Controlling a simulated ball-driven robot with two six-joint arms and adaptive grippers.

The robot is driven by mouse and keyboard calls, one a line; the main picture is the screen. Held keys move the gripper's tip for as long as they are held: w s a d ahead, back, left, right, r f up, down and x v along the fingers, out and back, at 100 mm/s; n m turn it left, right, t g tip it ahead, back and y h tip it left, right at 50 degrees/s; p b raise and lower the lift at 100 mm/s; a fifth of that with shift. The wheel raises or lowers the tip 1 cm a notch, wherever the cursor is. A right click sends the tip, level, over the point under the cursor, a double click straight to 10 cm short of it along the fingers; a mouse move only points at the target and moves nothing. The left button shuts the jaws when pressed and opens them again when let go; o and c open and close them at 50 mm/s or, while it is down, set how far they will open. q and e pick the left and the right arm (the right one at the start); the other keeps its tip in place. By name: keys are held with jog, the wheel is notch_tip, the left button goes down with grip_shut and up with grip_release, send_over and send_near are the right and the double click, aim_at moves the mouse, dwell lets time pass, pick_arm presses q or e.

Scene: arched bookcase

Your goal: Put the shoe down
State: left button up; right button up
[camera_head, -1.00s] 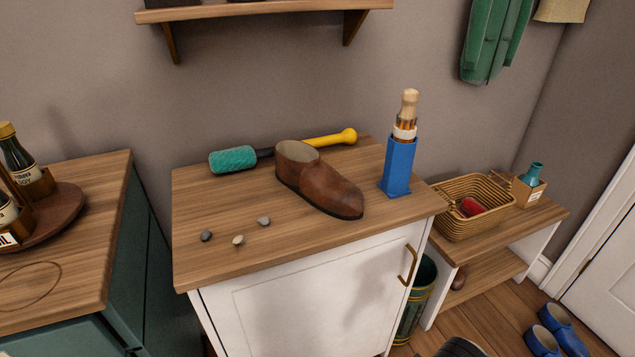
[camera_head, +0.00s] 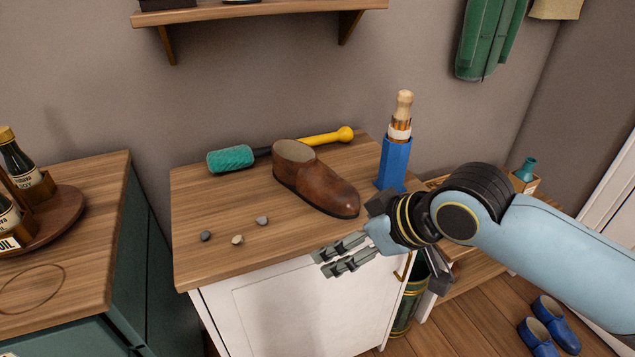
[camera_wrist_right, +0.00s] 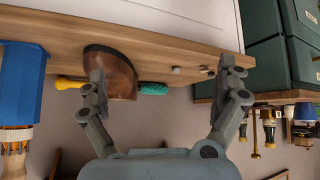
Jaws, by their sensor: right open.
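A brown leather shoe (camera_head: 316,182) rests upright on the wooden top of the white cabinet (camera_head: 195,245), its toe pointing to the front right. My right gripper (camera_head: 343,254) is open and empty in front of the cabinet's front edge, a little below and in front of the shoe's toe. In the right wrist view, which is upside down, the shoe (camera_wrist_right: 118,75) shows partly behind one finger of the open right gripper (camera_wrist_right: 165,80), with nothing between the fingers. My left gripper is not in view.
A blue holder (camera_head: 394,163) with a wooden-topped item stands right of the shoe. A green-headed roller (camera_head: 231,159) with a yellow handle end (camera_head: 333,137) lies behind it. Small stones (camera_head: 237,239) lie front left. The cabinet top's left part is mostly clear.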

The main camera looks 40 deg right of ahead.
jog(key=w+d+t, duration=0.2)
jog(key=w, duration=0.3)
jog(key=t, duration=0.3)
send_near(312, 164)
jog(key=shift+m, duration=0.4)
jog(key=b+x, duration=0.2)
jog(key=x, duration=0.2)
jog(key=shift+w, duration=0.15)
jog(key=x, duration=0.5)
jog(key=shift+w+r+b, duration=0.15)
jog(key=shift+w+b, duration=0.2)
jog(key=shift+b, duration=0.05)
jog(key=shift+r, duration=0.1)
jog(key=c, duration=1.7)
jog(key=shift+c, duration=0.2)
